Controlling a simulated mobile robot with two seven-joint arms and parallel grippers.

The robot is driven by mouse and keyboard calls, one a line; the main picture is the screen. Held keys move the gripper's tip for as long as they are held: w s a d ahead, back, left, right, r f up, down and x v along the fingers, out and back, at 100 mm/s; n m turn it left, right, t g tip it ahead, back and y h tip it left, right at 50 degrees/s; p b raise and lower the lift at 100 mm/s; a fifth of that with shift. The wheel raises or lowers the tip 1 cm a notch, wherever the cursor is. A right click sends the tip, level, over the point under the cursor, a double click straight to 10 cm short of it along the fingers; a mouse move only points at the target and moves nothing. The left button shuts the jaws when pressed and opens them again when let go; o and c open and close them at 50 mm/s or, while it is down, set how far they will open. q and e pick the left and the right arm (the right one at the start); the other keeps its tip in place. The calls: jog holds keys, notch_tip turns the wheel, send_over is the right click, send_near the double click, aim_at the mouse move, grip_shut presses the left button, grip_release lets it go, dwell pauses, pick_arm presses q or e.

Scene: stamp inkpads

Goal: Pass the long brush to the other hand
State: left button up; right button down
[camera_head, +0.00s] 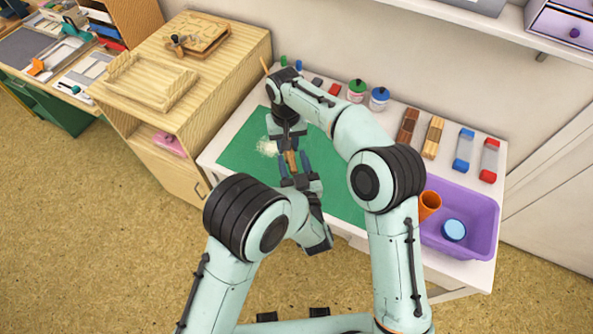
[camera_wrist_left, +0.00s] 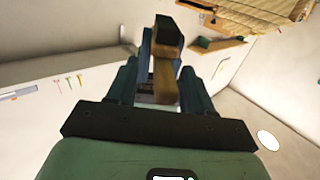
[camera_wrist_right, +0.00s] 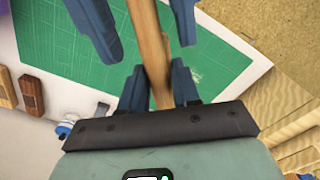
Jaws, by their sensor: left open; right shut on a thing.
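The long brush is a wooden shaft (camera_head: 291,161) between my two facing grippers, over the green cutting mat (camera_head: 338,188). My right gripper (camera_head: 289,143) is shut on it from the far side. In the right wrist view the brush's wooden handle (camera_wrist_right: 149,42) runs up between the fingers. My left gripper (camera_head: 295,170) is open on the near side, with its blue fingers on either side of the brush. In the left wrist view the brush (camera_wrist_left: 165,84) lies between the open fingers, with a dark block at its upper end. My grippers and wrists hide parts of the brush.
A purple bin (camera_head: 480,222) with an orange cup (camera_head: 429,204) and a blue round lid (camera_head: 454,230) stands at the table's right. Inkpots, wooden blocks and coloured stamps line the table's back. A wooden cabinet (camera_head: 240,75) stands at the left. The mat's right part is clear.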

pick_arm(q)
jog(key=shift+w, duration=0.1)
grip_shut()
pick_arm(e)
jog(key=c, duration=0.7)
grip_release()
jog(key=shift+c, duration=0.2)
